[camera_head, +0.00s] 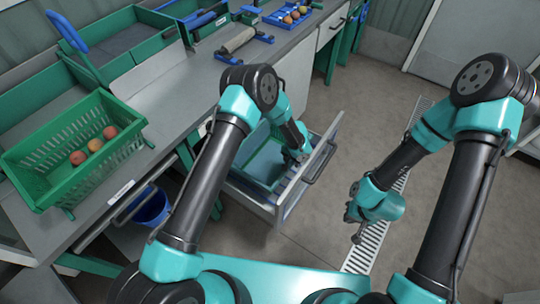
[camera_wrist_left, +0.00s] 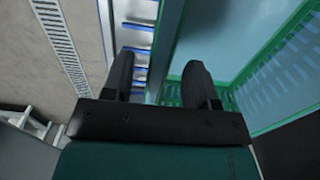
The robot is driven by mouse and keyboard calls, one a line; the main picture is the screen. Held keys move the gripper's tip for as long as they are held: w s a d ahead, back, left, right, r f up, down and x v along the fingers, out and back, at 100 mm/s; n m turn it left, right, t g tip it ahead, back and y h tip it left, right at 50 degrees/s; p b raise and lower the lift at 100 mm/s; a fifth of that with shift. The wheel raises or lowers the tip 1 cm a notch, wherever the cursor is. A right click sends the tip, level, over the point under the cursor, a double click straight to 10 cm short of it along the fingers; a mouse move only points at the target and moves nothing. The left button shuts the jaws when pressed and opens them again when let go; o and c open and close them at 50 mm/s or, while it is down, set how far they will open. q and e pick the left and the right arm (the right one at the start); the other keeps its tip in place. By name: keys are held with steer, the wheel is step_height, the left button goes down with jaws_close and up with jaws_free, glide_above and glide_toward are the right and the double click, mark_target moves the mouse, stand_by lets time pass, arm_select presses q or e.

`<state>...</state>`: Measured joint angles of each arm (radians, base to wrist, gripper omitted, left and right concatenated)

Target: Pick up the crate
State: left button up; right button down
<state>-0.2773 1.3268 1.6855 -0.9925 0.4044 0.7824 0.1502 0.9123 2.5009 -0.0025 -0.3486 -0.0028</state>
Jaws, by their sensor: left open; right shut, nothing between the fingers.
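A green crate (camera_head: 262,160) sits in the open drawer, partly hidden by my left arm. In the left wrist view its green rim (camera_wrist_left: 168,62) and pale blue-green inside show at the right. My left gripper (camera_head: 300,156) is at the crate's right side in the drawer. In the left wrist view the gripper (camera_wrist_left: 158,75) is open, with the crate's near side wall between and beyond its fingers; contact cannot be told. My right gripper (camera_head: 353,214) is shut and empty, in the air over the floor right of the drawer.
The open drawer (camera_head: 322,157) juts from the bench. A green slatted basket (camera_head: 40,160) with three tomatoes stands on the bench at left. A blue bucket (camera_head: 151,207) is below. Bins and a blue tomato tray (camera_head: 272,17) stand farther back. Floor at right is clear, with a grate (camera_head: 366,245).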

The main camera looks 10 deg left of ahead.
arm_select(q)
steer(key=shift+f, duration=0.55)
jaws_close()
stand_by(0.4)
